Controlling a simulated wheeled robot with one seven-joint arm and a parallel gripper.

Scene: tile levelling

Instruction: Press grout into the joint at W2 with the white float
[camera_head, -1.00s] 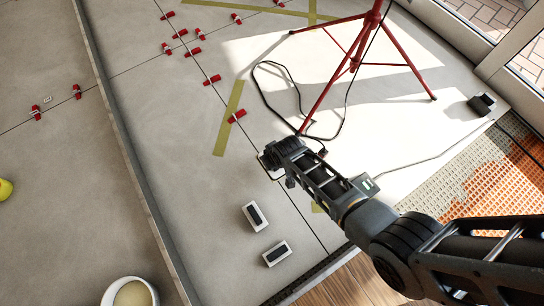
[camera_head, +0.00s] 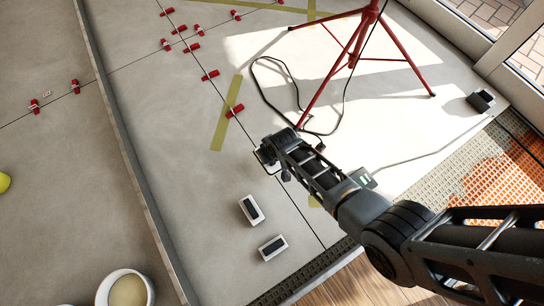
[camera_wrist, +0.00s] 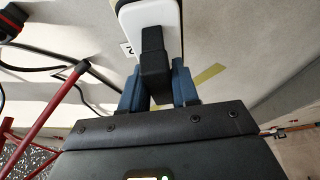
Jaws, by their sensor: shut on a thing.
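The white float (camera_wrist: 168,20) has a black handle (camera_wrist: 152,62) and is held in my gripper (camera_wrist: 157,84), whose blue fingers are shut on the handle. In the head view my gripper (camera_head: 270,158) is low over the long dark joint (camera_head: 291,203), with a pale edge of the float showing beside it. A white label (camera_wrist: 127,49) with a "2" is partly covered by the float in the wrist view. I cannot tell whether the float touches the floor. The joint surface under the float is hidden.
Two white blocks with dark tops (camera_head: 251,209) (camera_head: 272,247) lie left of the joint. A red tripod (camera_head: 350,62) and its black cable (camera_head: 290,75) stand beyond my gripper. Several red clips (camera_head: 210,75) line the joints. A white bucket (camera_head: 103,290) is lower left.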

